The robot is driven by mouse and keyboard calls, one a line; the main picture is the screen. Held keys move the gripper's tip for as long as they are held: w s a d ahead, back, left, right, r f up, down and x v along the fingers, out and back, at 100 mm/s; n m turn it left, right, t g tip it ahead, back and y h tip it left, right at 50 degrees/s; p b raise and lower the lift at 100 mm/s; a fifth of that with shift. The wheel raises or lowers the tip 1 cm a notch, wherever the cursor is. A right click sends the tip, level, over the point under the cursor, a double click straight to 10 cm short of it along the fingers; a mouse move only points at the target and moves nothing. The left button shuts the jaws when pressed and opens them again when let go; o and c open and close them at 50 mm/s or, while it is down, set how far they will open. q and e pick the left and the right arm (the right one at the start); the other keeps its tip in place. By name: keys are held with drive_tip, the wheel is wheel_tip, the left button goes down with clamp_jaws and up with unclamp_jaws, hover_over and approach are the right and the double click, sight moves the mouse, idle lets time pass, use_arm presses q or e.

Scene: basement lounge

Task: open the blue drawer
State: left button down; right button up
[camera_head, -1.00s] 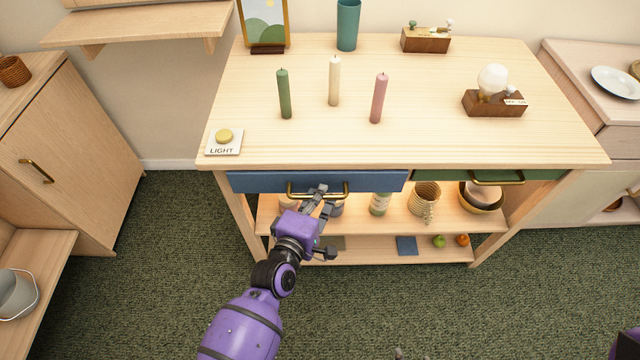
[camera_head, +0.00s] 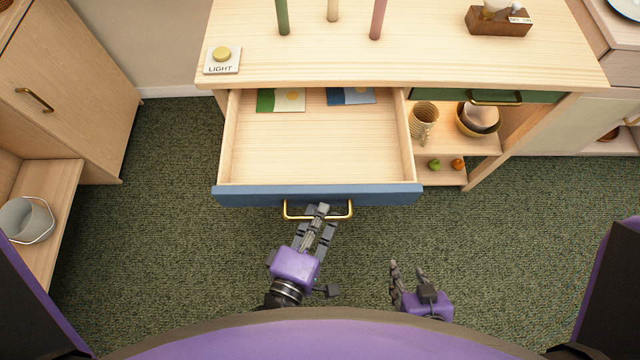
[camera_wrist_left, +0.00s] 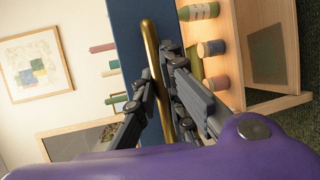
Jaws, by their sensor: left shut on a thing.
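The blue drawer (camera_head: 370,194) is pulled well out of the wooden table toward me. Its brass handle (camera_head: 345,210) sits at the middle of the front; it also shows in the left wrist view (camera_wrist_left: 150,50). My left gripper (camera_head: 318,212) is shut on the handle, with a finger on each side of the bar in the left wrist view. Inside the drawer, two flat cards lie at the back, a green one (camera_head: 281,100) and a blue one (camera_head: 350,96). My right gripper (camera_head: 408,272) is empty, low in the head view, with its fingers apart.
A green drawer (camera_head: 430,95) to the right is closed. A bucket (camera_head: 27,219) stands at left. Carpet is clear.

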use_arm(q)
drive_tip(key=s, duration=0.4)
drive_tip(key=shift+s+r, duration=0.15)
drive_tip(key=shift+s, duration=0.15)
use_arm(e)
drive_tip(key=shift+s+f, duration=0.15)
drive_tip(key=shift+s, duration=0.15)
drive_tip(key=shift+w, duration=0.2)
use_arm(q)
drive_tip(key=c, duration=1.8)
unclamp_jaws()
use_arm(e)
drive_tip(key=shift+s, duration=0.1)
drive_tip(key=shift+s, duration=0.1)
